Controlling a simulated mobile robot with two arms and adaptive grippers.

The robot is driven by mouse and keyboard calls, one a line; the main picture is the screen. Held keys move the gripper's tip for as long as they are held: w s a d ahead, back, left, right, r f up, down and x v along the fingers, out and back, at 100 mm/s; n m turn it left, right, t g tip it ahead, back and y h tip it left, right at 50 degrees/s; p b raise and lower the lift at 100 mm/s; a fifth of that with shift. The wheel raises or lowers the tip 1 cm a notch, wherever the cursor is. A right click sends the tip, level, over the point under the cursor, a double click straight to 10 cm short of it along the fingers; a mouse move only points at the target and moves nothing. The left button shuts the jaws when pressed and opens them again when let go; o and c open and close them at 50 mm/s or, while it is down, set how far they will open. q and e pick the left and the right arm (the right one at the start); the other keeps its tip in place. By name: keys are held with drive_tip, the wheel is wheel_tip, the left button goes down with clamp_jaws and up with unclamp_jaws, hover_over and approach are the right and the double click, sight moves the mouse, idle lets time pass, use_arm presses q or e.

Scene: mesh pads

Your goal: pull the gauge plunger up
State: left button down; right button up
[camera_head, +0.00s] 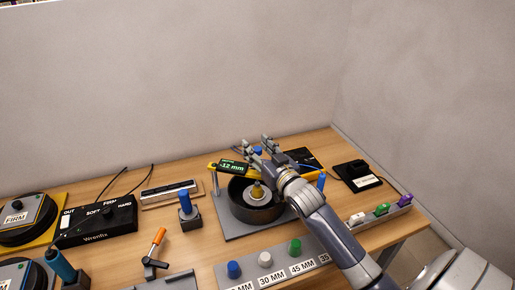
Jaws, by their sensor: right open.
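The gauge display (233,167) reads about -12 mm in green and sits on a yellow bridge (213,166) over a dark round drum (240,207). A small blue piece (258,150), which may be the plunger's top, shows by the fingers of my right gripper (254,145). My right gripper is open above the bridge, and its wrist covers the bridge's middle and right part. I cannot tell whether the fingers touch the blue piece. A brass-coloured and white hub (257,192) shows inside the drum. My left gripper is not in view.
A strip with blue, white and green knobs (265,259) lies in front. A blue-handled tool (186,205) and an orange-handled lever (157,240) stand left. A black control box (100,222) is further left. A rail with coloured pieces (380,212) lies right.

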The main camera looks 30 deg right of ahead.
drive_tip(key=shift+s+f, duration=0.1)
drive_tip(key=shift+f, duration=0.05)
drive_tip(key=s, duration=1.1)
drive_tip(key=shift+s+a, duration=0.4)
drive_tip(key=shift+a, duration=0.05)
